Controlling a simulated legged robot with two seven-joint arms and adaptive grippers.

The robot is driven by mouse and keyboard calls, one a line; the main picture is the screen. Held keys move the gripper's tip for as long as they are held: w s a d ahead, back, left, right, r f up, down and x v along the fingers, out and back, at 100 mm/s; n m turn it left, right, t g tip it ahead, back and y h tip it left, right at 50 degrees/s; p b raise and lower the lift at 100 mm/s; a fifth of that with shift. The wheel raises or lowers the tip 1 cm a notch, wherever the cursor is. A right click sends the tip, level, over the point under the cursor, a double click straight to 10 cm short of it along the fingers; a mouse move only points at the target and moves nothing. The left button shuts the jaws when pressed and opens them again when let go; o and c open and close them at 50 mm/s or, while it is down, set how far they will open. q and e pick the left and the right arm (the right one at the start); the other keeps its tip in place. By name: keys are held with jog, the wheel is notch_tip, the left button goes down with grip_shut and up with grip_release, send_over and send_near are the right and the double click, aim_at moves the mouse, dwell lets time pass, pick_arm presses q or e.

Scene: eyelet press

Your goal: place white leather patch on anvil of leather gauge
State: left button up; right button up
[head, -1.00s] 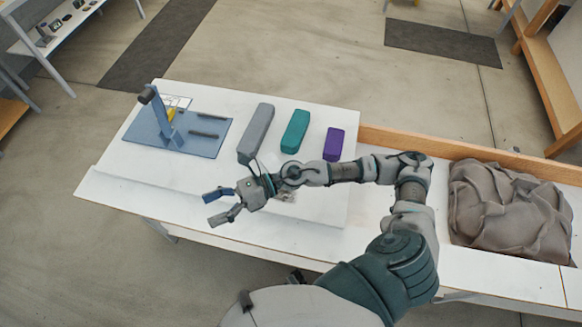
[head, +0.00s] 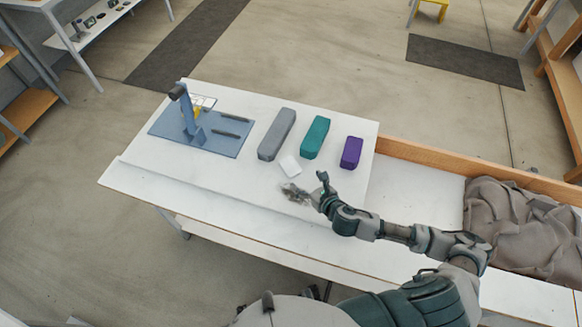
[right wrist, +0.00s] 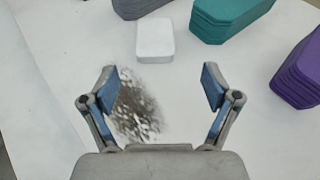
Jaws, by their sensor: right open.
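The white leather patch (head: 290,166) lies flat on the white table in the head view, in front of the grey block. It also shows in the right wrist view (right wrist: 155,40), beyond my fingers. My right gripper (right wrist: 161,85) is open and empty, pointing toward the patch but short of it. In the head view the right gripper (head: 309,189) is just in front of and right of the patch. A blue upright device (head: 186,110) on a blue base plate stands at the back left; I cannot make out an anvil on it. My left gripper is not in view.
A grey block (head: 277,134), a teal block (head: 315,137) and a purple block (head: 351,152) stand in a row behind the patch. A dark speckled mark (right wrist: 138,108) is on the table between my fingers. Crumpled grey cloth (head: 520,220) lies at right. The table's front left is clear.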

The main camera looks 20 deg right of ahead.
aim_at(292, 168)
jog(key=x, duration=0.3)
jog(key=shift+w+f, duration=0.1)
jog(key=shift+w, duration=0.15)
jog(key=shift+w+a, duration=0.1)
jog(key=shift+w, duration=0.15)
jog(key=shift+w+a+f+b, duration=0.2)
jog(key=shift+w+a, duration=0.1)
jog(key=shift+w, duration=0.25)
jog(key=shift+w+a+f+b, duration=0.1)
jog(key=shift+w+a+f, duration=0.15)
jog(key=shift+w, duration=0.3)
jog(key=shift+x, duration=1.2)
jog(key=shift+a, duration=0.1)
jog(key=c, duration=1)
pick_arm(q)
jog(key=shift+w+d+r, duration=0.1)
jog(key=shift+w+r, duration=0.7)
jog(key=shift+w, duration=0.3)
pick_arm(e)
jog(key=shift+c, duration=0.6)
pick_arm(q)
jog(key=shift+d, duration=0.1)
pick_arm(e)
jog(key=shift+r, duration=0.1)
